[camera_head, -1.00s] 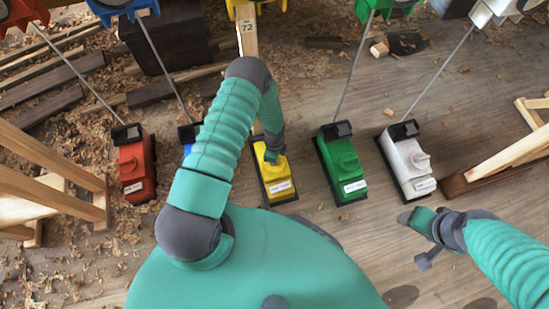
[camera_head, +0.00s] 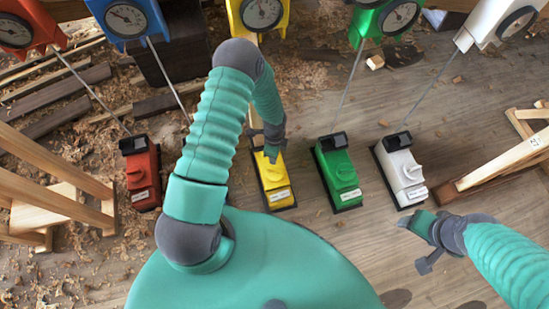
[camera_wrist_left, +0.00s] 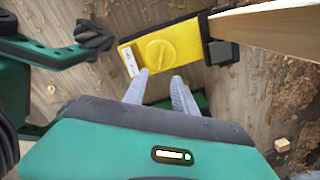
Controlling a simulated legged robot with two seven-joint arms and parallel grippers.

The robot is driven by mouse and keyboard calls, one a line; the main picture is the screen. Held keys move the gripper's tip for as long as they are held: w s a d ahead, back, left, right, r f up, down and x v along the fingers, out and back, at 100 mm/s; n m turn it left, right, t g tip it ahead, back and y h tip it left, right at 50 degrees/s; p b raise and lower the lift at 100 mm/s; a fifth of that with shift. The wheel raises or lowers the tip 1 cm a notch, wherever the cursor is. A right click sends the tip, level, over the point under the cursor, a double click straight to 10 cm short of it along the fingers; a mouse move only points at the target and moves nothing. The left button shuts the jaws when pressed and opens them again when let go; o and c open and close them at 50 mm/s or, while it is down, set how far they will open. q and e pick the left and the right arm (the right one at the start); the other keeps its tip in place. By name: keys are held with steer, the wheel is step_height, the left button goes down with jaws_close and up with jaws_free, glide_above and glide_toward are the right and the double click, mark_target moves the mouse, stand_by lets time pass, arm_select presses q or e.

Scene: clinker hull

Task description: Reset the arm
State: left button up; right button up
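A yellow box (camera_head: 274,184) with a white label stands on the floor at the middle. The left wrist view shows the yellow box (camera_wrist_left: 168,50) with a round knob on its face. My left gripper (camera_head: 272,154) is over the far end of this box. In the left wrist view my left gripper (camera_wrist_left: 161,76) has its fingers apart with nothing between them, the tips by the box's edge near the knob; contact is unclear. My right gripper (camera_head: 418,226) is away at the right, near the white box (camera_head: 403,172); its fingers are too small to judge.
A red box (camera_head: 141,172) and a green box (camera_head: 339,172) stand in the same row. Dial gauges, such as the blue one (camera_head: 125,18), stand behind on rods. Wooden trestles flank the row at left (camera_head: 55,170) and right (camera_head: 510,155). Shavings litter the floor.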

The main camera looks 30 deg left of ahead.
arm_select(q)
step_height(320, 180, up, 3)
steer(key=shift+f, duration=0.15)
arm_select(e)
steer(key=shift+r, duration=0.6)
arm_select(q)
steer(key=s+d+r+n+t, duration=0.1)
steer(key=s+d+r+n, duration=0.3)
steer(key=r, duration=0.5)
steer(key=s+d+r+n+t, duration=0.1)
steer(key=s+r+n, duration=0.1)
steer(key=r+n, duration=0.5)
steer(key=s+d+r+n+t, duration=0.1)
steer(key=s+d+r+n, duration=0.2)
steer(key=r, duration=0.8)
step_height(320, 180, up, 30)
steer(key=p, duration=3)
steer(key=shift+f, duration=0.25)
arm_select(e)
steer(key=w+v, duration=0.3)
steer(key=v, duration=1.1)
steer(key=w+r+v, duration=0.1)
steer(key=w+v, duration=0.2)
steer(key=v, duration=1.2)
steer(key=shift+w+r, duration=0.2)
steer(key=shift+w, duration=0.05)
